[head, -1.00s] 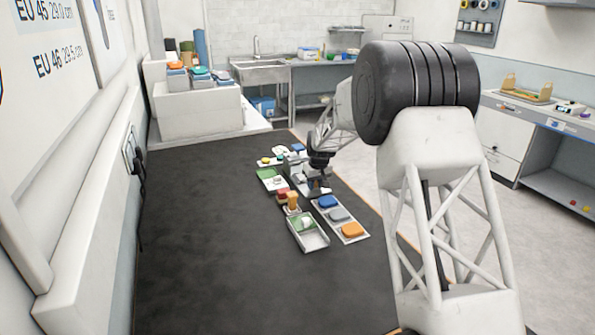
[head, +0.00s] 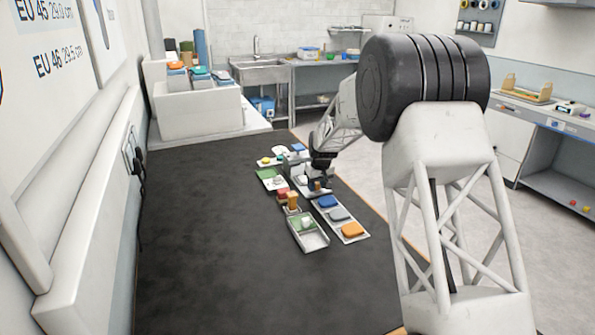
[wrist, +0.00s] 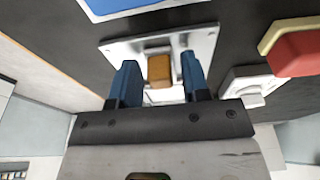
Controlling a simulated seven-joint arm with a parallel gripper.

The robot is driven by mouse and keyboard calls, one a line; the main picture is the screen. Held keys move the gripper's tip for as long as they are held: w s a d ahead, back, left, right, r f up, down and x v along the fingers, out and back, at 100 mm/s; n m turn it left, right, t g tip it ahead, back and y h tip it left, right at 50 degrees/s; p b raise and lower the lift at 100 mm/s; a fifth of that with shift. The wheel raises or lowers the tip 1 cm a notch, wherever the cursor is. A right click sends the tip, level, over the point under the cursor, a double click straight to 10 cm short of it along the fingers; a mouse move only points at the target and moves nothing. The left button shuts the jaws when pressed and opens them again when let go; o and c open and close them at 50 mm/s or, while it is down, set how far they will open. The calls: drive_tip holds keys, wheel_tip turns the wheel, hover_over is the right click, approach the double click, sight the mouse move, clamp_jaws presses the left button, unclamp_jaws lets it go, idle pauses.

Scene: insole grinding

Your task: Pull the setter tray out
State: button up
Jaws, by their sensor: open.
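A light metal plate (wrist: 125,50) with a small brown block (wrist: 159,72) on it lies in front of my gripper (wrist: 158,62) in the wrist view. It looks like the setter tray, but I cannot be sure. My gripper is open, its two blue fingers apart with the brown block showing between them. I cannot tell whether they touch it. In the head view my gripper (head: 316,178) is low over the row of items, and the brown block (head: 317,187) shows just below it.
A long tray (head: 358,238) with blue, grey and orange pads lies nearer the camera. A tray with a green-white piece (head: 316,243) and an orange-brown upright piece (head: 292,200) stand to the left. A red block (wrist: 297,52) is at the right in the wrist view. The dark table's left half is clear.

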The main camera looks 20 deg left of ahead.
drive_tip(key=shift+r, duration=3.3)
drive_tip(key=shift+s+d+r, duration=0.1)
drive_tip(key=shift+d+r, duration=0.2)
drive_tip(key=shift+d, duration=0.05)
drive_tip(key=s+d+r+m, duration=0.1)
drive_tip(key=s+d+r, duration=0.6)
drive_tip(key=d, duration=0.4)
drive_tip(key=s+d+r+m, duration=0.2)
drive_tip(key=s+d+r, duration=0.3)
drive_tip(key=s+d, duration=0.4)
drive_tip(key=s+d+r+m, duration=0.1)
drive_tip(key=s+d+r, duration=0.55)
drive_tip(key=d, duration=0.55)
drive_tip(key=s+d+f+m, duration=0.1)
drive_tip(key=s+d, duration=0.5)
drive_tip(key=s, duration=0.6)
drive_tip(key=s+d+f+m+h, duration=0.1)
drive_tip(key=s+d, duration=0.5)
drive_tip(key=s, duration=0.6)
drive_tip(key=s+d+f+m+t, duration=0.1)
drive_tip(key=s+d+f+m, duration=0.2)
drive_tip(key=s, duration=1)
drive_tip(key=d+f, duration=0.1)
drive_tip(key=d, duration=0.1)
drive_tip(key=shift+d+h, duration=0.4)
